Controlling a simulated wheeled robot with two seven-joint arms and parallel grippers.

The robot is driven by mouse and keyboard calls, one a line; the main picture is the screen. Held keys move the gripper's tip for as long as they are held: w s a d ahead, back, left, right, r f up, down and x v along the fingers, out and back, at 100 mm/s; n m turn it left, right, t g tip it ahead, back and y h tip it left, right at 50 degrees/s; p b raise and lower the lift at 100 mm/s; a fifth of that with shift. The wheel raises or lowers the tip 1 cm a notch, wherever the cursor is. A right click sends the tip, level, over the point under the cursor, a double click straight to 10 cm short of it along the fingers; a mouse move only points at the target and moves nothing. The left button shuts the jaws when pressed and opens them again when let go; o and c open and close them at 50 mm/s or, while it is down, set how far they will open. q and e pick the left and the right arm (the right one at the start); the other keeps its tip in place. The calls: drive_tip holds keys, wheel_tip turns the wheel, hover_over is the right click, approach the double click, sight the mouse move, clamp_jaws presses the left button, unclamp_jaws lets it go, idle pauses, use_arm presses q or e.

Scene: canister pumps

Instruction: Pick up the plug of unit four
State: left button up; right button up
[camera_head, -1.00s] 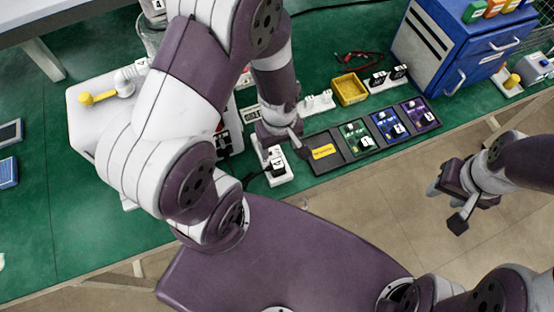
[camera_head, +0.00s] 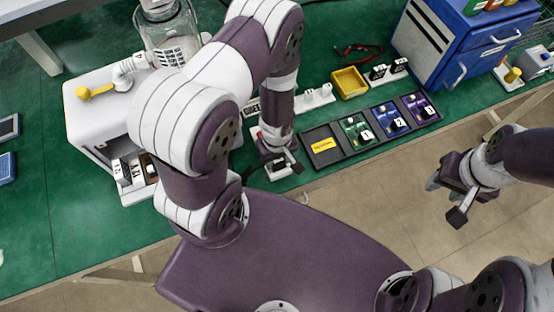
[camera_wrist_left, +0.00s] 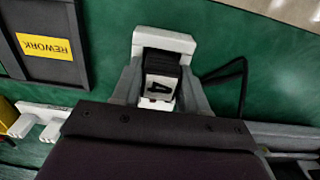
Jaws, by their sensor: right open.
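The black plug with a white face marked 4 (camera_wrist_left: 158,88) is seated in a white socket block (camera_wrist_left: 165,42) in the left wrist view. My left gripper (camera_wrist_left: 160,82) has one finger on each side of this plug. The gaps are too small to tell whether the fingers press on it. In the head view my left gripper (camera_head: 279,160) is down at the socket block and mostly hides the plug. My right gripper (camera_head: 447,202) is open and empty, over the floor at the right.
A tray (camera_head: 322,147) with a yellow REWORK label and units 1, 2 and 3 lies right of the left gripper. A yellow bin (camera_head: 349,82), a white strip with black plugs (camera_head: 388,72) and a blue cabinet (camera_head: 450,45) stand behind. A black cable (camera_wrist_left: 232,78) runs beside the plug.

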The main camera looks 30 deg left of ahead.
use_arm(q)
drive_tip(key=c, duration=0.5)
drive_tip(key=shift+o, duration=0.2)
